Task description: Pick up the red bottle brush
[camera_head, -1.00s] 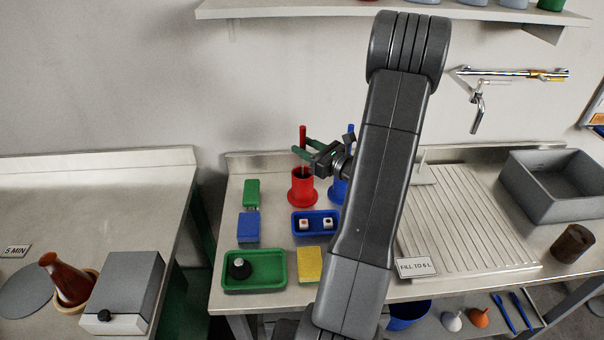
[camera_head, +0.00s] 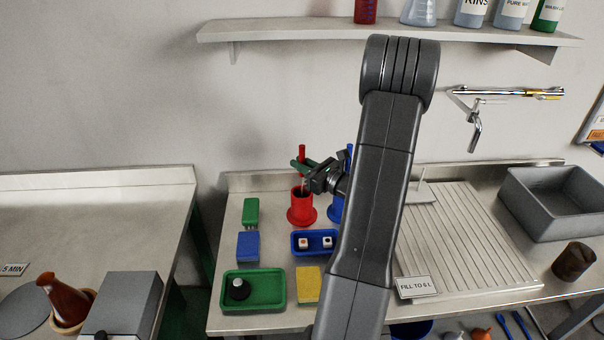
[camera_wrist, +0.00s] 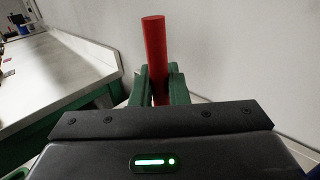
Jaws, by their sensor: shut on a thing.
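The red bottle brush (camera_head: 302,153) stands upright with its lower part inside the red holder (camera_head: 302,207), which hides the bristles. My gripper (camera_head: 301,167) is shut on the brush's red handle, just above the holder's rim. In the wrist view the red bottle brush (camera_wrist: 155,55) rises as a plain red rod between the green fingers of my gripper (camera_wrist: 160,85). The handle's top stands free above the fingers.
A blue holder (camera_head: 337,207) with a blue handle stands just right, partly behind my arm. The shelf (camera_head: 300,32) is above.

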